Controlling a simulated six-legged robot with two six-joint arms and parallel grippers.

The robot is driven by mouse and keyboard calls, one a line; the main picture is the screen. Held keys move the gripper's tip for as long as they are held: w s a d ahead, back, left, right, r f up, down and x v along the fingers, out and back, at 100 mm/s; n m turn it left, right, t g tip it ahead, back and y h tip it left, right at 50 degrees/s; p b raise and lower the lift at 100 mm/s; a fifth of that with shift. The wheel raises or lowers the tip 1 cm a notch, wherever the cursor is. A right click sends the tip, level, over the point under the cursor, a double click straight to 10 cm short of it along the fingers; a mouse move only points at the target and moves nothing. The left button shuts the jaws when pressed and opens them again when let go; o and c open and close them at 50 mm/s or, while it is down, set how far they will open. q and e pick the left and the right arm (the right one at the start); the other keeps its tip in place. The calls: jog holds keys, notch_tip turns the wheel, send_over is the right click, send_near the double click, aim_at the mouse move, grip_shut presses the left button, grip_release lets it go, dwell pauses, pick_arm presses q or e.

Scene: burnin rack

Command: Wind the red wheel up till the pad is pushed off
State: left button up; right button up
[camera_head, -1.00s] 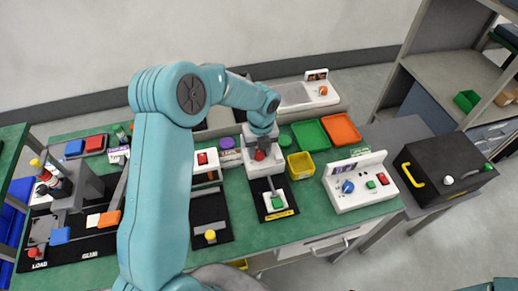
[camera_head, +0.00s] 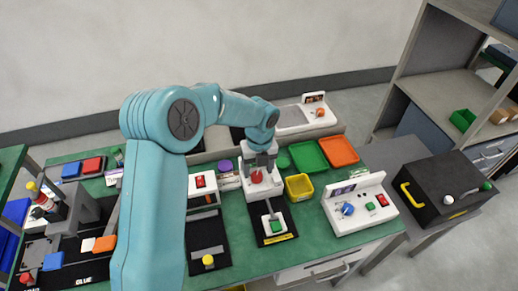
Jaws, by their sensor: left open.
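The red wheel (camera_head: 257,177) sits on a light grey and white stand (camera_head: 254,190) near the middle of the green bench. My left gripper (camera_head: 259,166) reaches down from above with its grey fingers at the wheel. It is open, and whether the fingers touch the wheel cannot be told. In front of the stand a small white block with a green top (camera_head: 277,227) rests on a black base. I cannot tell which part is the pad. My right gripper is out of view.
A yellow bin (camera_head: 299,188), a green tray (camera_head: 309,156) and an orange tray (camera_head: 339,151) stand right of the stand. A white control box (camera_head: 360,203) is further right. A box with a red switch (camera_head: 202,186) stands close on the left.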

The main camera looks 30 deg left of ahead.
aim_at(260, 176)
pick_arm(q)
notch_tip(260, 176, up, 14)
jog(key=shift+w+d+f+b, duration=0.15)
jog(key=shift+w+d+b, duration=0.05)
jog(key=shift+b, duration=0.1)
dwell(0.4)
